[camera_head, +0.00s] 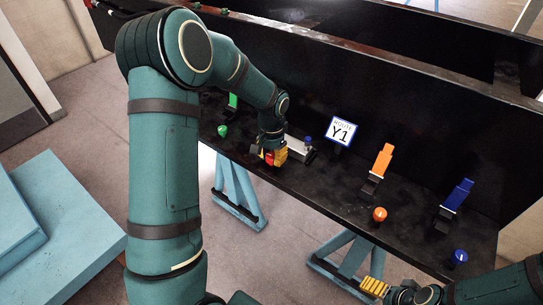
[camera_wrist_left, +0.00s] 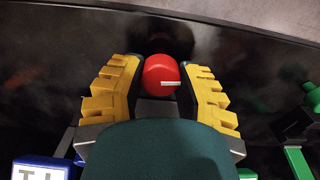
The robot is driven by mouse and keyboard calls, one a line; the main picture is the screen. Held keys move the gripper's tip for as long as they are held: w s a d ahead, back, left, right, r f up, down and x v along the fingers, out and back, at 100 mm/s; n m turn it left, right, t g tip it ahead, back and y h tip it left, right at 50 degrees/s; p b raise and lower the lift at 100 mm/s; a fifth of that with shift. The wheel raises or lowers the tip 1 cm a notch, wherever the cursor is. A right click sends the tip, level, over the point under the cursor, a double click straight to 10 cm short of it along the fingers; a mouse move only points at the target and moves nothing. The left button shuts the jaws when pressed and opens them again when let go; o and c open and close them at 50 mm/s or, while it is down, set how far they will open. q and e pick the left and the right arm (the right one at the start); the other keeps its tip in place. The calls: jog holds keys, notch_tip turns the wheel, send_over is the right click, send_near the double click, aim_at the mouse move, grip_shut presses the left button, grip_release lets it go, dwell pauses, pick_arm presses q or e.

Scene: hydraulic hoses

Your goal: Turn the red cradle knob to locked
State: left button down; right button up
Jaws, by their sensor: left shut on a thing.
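The red knob (camera_wrist_left: 161,75) sits between the yellow fingers of my left gripper (camera_wrist_left: 163,88) in the left wrist view. It has a short white mark on its face, pointing to the right there. My left gripper (camera_head: 272,156) is shut on the knob at the near edge of the black bench in the head view, where only a little red shows. The red knob's cradle is hidden behind the arm and hand. My right gripper (camera_head: 374,287) shows its yellow fingers at the bottom right, apart from the bench; its opening is unclear.
The black bench (camera_head: 330,195) also carries a green knob (camera_head: 222,130), an orange knob (camera_head: 379,214), a blue knob (camera_head: 460,256), an orange cradle (camera_head: 383,160) and a blue cradle (camera_head: 457,195). A tall black wall closes the back.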

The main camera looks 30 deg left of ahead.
aim_at(272, 156)
pick_arm(q)
jog(key=shift+m, duration=0.7)
jog(key=c, duration=0.8)
grip_release()
jog(key=shift+c, duration=0.2)
notch_tip(272, 156, up, 12)
jog(key=shift+f, duration=0.1)
